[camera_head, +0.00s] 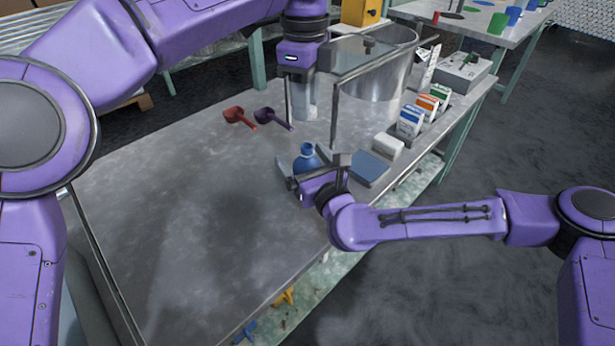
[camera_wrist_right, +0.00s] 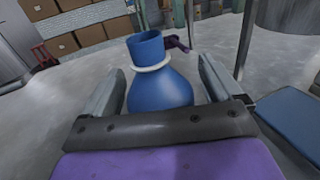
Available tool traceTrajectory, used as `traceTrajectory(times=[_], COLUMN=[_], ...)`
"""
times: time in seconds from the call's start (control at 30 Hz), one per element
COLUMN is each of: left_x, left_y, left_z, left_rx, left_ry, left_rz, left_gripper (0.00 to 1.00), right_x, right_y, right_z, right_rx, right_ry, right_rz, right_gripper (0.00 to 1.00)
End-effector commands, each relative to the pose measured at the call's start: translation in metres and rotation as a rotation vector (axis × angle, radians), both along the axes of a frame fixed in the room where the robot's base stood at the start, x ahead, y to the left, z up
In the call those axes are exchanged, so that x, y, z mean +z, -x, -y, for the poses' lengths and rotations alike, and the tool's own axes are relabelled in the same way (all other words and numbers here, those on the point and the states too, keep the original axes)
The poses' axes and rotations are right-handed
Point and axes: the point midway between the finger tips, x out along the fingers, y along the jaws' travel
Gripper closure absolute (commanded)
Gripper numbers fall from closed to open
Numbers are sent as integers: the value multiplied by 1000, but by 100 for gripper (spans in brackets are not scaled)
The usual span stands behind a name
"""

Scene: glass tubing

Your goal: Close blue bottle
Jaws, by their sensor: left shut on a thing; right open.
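The blue bottle (camera_head: 306,158) stands upright on the grey table. In the right wrist view the blue bottle (camera_wrist_right: 160,88) has an open neck with a white ring below it and no cap on it. My right gripper (camera_head: 313,168) is open, with one finger on each side of the bottle. In the right wrist view the gripper (camera_wrist_right: 162,78) shows gaps beside the bottle's body. My left gripper (camera_head: 303,98) points down above the table behind the bottle. It is shut on a pale grey cylindrical thing (camera_head: 305,100), whose identity I cannot tell. No separate bottle cap shows clearly.
A metal stand (camera_head: 335,112) and large cylinder (camera_head: 383,75) are close behind. Red (camera_head: 238,116) and purple (camera_head: 270,117) scoops lie left of the stand. A blue-grey pad (camera_head: 370,167), a white block (camera_head: 388,145) and several boxes (camera_head: 411,120) line the right edge. The table's left is clear.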

Motion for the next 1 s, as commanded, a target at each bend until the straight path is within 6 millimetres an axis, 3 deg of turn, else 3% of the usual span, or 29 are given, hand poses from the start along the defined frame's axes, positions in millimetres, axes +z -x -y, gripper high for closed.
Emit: traceTrajectory(times=[0.13, 0.17, 0.3, 0.4, 0.8, 1.0], left_x=[0, 0, 0, 0, -47, -50], left_y=[0, 0, 0, 0, -1, -1], left_z=[0, 0, 0, 0, -3, -3], left_rx=[0, 0, 0, 0, -1, 1], left_ry=[0, 0, 0, 0, 1, 0], left_rz=[0, 0, 0, 0, -1, 0], left_gripper=[98, 98, 98, 98, 98, 98], right_x=[0, 0, 0, 0, 0, 0], right_y=[0, 0, 0, 0, 1, 1], right_z=[0, 0, 0, 0, 0, 0], right_rx=[0, 0, 0, 0, 0, 0], right_ry=[0, 0, 0, 0, 0, 0], right_rz=[0, 0, 0, 0, 0, 0], right_gripper=[8, 15, 60, 89, 89, 89])
